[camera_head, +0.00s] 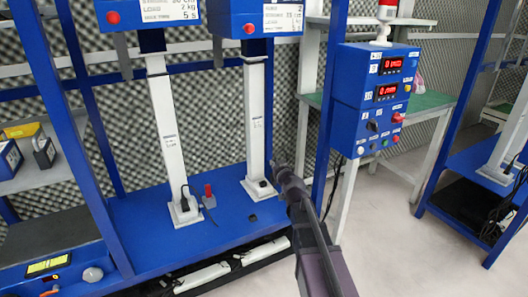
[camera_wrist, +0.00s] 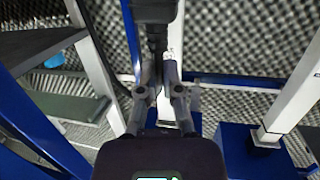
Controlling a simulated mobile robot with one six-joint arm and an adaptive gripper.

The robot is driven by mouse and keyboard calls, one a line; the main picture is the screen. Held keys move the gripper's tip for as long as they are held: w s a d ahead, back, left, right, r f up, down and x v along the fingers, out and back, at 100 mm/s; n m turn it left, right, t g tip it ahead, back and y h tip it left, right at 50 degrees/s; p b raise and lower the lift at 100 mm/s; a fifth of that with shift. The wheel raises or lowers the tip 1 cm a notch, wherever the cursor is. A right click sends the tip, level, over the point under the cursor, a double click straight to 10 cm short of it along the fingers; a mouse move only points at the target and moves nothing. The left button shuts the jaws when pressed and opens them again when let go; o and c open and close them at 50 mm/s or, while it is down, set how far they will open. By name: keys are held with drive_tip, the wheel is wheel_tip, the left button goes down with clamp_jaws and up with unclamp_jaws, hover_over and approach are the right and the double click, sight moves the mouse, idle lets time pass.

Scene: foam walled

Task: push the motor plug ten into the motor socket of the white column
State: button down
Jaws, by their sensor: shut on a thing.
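My gripper (camera_head: 277,168) is in the head view, just right of the foot of the right white column (camera_head: 254,120). In the wrist view its two grey fingers (camera_wrist: 164,78) are closed in on a dark piece (camera_wrist: 157,45), which I take to be the motor plug; any number on it is unreadable. A black fitting (camera_head: 262,183) sits low on the right column; I cannot tell if it is the motor socket. The left white column (camera_head: 170,140) has a black fitting (camera_head: 185,203) at its foot. Contact between plug and socket cannot be made out.
The columns stand on a blue base (camera_head: 140,215). A red-handled piece (camera_head: 208,192) stands between them. A blue control box (camera_head: 375,95) on an upright is right of my arm. Another white column (camera_wrist: 292,95) is at right in the wrist view. Grey floor (camera_head: 395,250) is clear at right.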

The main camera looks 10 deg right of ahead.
drive_tip(key=b+x, duration=0.1)
drive_tip(key=x, duration=0.4)
drive_tip(key=b+x, duration=0.1)
drive_tip(key=x, duration=0.4)
drive_tip(key=b+x, duration=0.1)
drive_tip(key=x, duration=0.4)
drive_tip(key=shift+w+a+f, duration=0.1)
drive_tip(key=shift+w+f, duration=0.25)
drive_tip(key=shift+f, duration=0.05)
drive_tip(key=shift+f+b, duration=2.85)
drive_tip(key=shift+b, duration=0.05)
drive_tip(key=shift+f+b, duration=1.5)
drive_tip(key=c, duration=0.7)
unclamp_jaws()
drive_tip(key=shift+r, duration=0.1)
